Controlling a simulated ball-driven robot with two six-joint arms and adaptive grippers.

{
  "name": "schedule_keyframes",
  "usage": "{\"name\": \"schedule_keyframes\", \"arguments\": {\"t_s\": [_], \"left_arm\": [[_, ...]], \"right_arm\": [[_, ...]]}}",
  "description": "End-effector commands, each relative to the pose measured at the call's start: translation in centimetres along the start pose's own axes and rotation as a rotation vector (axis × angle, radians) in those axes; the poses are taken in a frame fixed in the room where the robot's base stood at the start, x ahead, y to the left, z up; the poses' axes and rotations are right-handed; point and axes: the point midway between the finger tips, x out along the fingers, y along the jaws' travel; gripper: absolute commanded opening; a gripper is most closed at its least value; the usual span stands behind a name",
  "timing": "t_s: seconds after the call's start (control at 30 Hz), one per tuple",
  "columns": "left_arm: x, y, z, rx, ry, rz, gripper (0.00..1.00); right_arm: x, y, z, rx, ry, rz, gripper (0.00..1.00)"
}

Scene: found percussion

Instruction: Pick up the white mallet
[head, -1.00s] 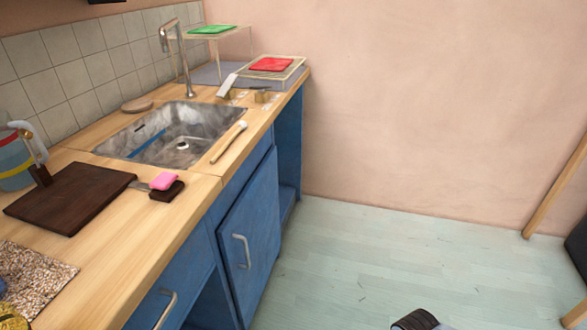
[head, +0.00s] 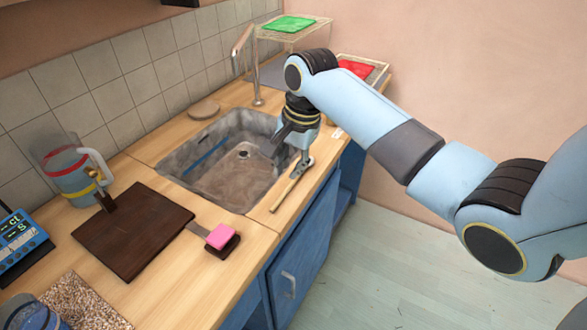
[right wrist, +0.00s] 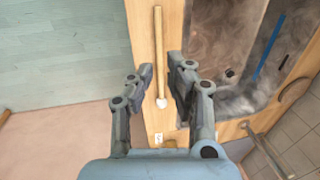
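The white mallet (head: 286,193) lies on the wooden counter strip along the right side of the sink. Its wooden handle points toward the near side, and its head is hidden by my right gripper in the head view. In the right wrist view the mallet (right wrist: 160,55) shows whole, with its white head at the lower end. My right gripper (head: 293,152) points down above the mallet's far end. In the right wrist view this gripper (right wrist: 157,82) is open, one finger on each side of the mallet, with nothing held. My left gripper is not in view.
The sink (head: 225,180) with a blue stick inside lies left of the mallet, below the faucet (head: 243,62). A dark cutting board (head: 133,230), a pink sponge (head: 220,236) and a jug (head: 68,172) stand nearer. The counter's front edge runs close beside the mallet.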

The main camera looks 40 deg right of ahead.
Motion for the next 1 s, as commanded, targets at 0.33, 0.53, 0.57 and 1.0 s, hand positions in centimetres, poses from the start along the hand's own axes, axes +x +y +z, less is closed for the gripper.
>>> {"name": "schedule_keyframes", "arguments": {"t_s": [0.33,0.53,0.57,1.0], "left_arm": [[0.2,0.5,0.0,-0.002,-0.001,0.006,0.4],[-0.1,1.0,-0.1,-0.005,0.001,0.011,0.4],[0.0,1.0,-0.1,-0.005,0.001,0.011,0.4],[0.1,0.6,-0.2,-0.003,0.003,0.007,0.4]], "right_arm": [[4.2,0.1,0.2,0.0,-0.001,0.001,0.16],[7.3,0.1,0.7,-0.001,-0.002,0.002,0.16],[7.8,0.1,0.7,-0.001,-0.001,0.002,0.16],[8.8,0.2,0.6,-0.002,0.001,0.001,0.04]]}}
